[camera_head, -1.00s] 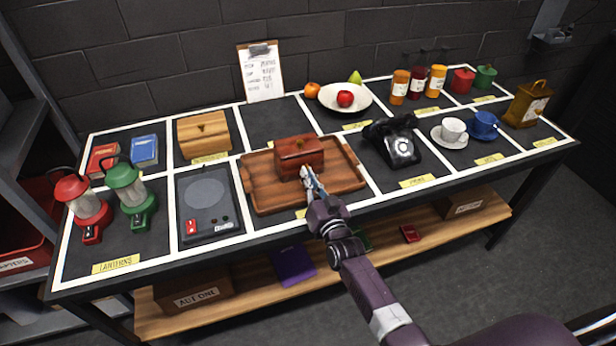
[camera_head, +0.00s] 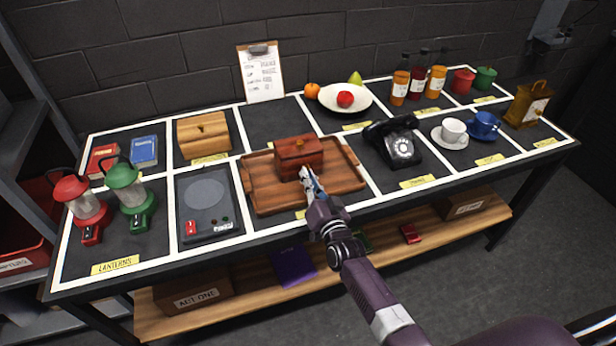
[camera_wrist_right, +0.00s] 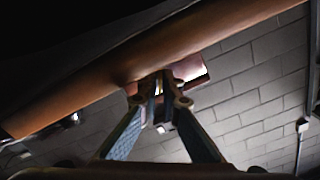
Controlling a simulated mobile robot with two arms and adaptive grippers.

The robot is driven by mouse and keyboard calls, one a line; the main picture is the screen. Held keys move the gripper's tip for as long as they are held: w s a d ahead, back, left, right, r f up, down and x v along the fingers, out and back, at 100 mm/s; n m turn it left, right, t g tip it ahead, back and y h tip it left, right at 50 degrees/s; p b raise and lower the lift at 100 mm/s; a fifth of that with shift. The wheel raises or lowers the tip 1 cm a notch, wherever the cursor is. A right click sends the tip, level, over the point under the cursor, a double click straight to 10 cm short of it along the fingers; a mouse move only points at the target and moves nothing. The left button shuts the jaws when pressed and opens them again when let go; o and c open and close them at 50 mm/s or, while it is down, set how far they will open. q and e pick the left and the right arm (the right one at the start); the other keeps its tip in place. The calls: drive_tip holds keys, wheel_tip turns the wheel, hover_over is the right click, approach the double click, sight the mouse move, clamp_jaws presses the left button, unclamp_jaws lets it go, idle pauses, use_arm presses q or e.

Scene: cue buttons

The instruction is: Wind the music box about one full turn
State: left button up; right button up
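The music box (camera_head: 299,150), a reddish-brown wooden box with a small knob on top, sits on the wooden tray (camera_head: 260,195) at the middle of the table. My right gripper (camera_head: 306,176) is against the box's front, low and near its middle. In the right wrist view my right gripper (camera_wrist_right: 159,92) has its fingertips drawn close together at the box's brown underside or front. They appear shut on the small winding key, which the fingers almost wholly hide. My left gripper is not in view.
A speaker-like device (camera_head: 207,205) stands left of the tray, and a black telephone (camera_head: 397,143) to the right. Lanterns (camera_head: 130,195) are at the far left, a light wooden box (camera_head: 204,134) behind left. Cups, bottles and a fruit bowl (camera_head: 345,99) occupy other marked squares.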

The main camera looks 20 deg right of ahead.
drive_tip(key=shift+o, duration=0.2)
drive_tip(key=s, duration=1.2)
drive_tip(key=shift+d, duration=0.25)
